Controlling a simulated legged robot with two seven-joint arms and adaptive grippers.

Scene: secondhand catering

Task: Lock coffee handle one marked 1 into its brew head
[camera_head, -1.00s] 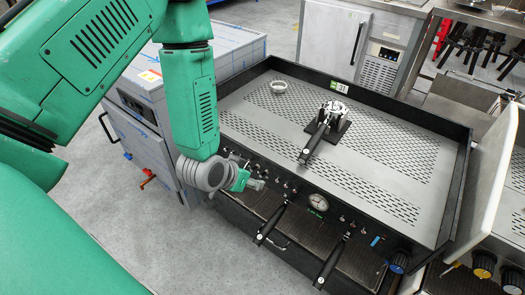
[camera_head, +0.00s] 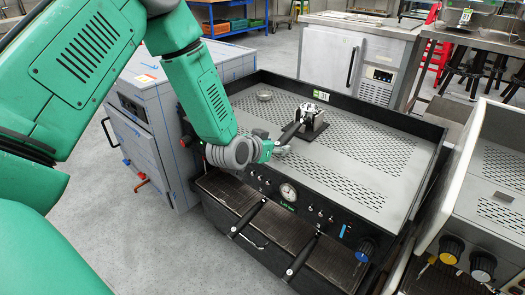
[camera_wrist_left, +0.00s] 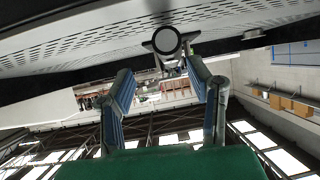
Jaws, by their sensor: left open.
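A coffee handle with a metal head (camera_head: 313,115) rests on a dark stand on top of the coffee machine (camera_head: 375,165). Its black grip (camera_head: 290,132) points toward the front left. I cannot read a number on it. My left gripper (camera_head: 277,149) is just in front of the grip's end. In the left wrist view the gripper (camera_wrist_left: 161,73) is open and empty, with the grip's round end (camera_wrist_left: 166,40) ahead between the fingers. Two more black handles, left (camera_head: 247,219) and right (camera_head: 301,257), stick out from the machine's front. The brew heads are hidden. My right gripper is not in view.
A round metal ring (camera_head: 264,95) lies on the machine's perforated top, which has a raised dark rim. A gauge (camera_head: 288,192) and knobs line the front. A wrapped cabinet (camera_head: 150,125) stands left, a second machine (camera_head: 490,190) right. The top right of the handle is clear.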

